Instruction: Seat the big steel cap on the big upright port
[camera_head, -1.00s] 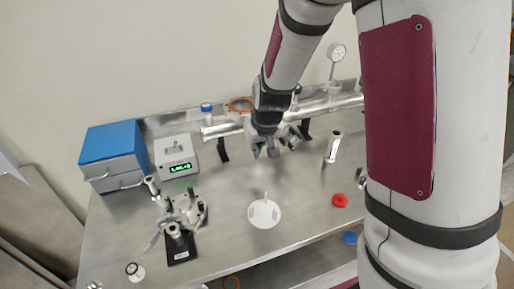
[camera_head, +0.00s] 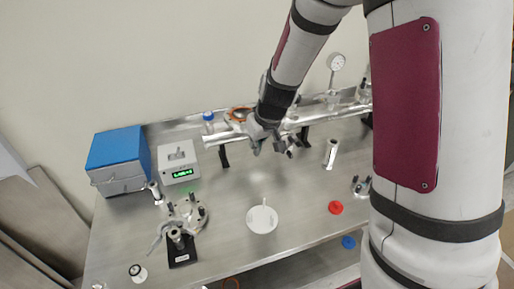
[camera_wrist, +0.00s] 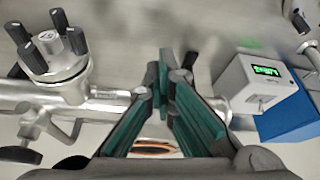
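My gripper (camera_head: 268,146) is in front of the steel manifold in the head view. In the wrist view its teal-padded fingers (camera_wrist: 168,88) run close together at the tips, with a gap nearer the palm. I see no held object between them. An orange-brown ring (camera_head: 238,114) marks the top of what looks like the big upright port, just left of and behind my gripper. It shows in part between the fingers in the wrist view (camera_wrist: 155,148). A round steel piece with lugs (camera_head: 190,212) lies on the table at the left; I cannot tell whether it is the big cap.
A horizontal steel manifold (camera_head: 325,110) crosses the back, with a knobbed flange (camera_wrist: 50,50) in the wrist view.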

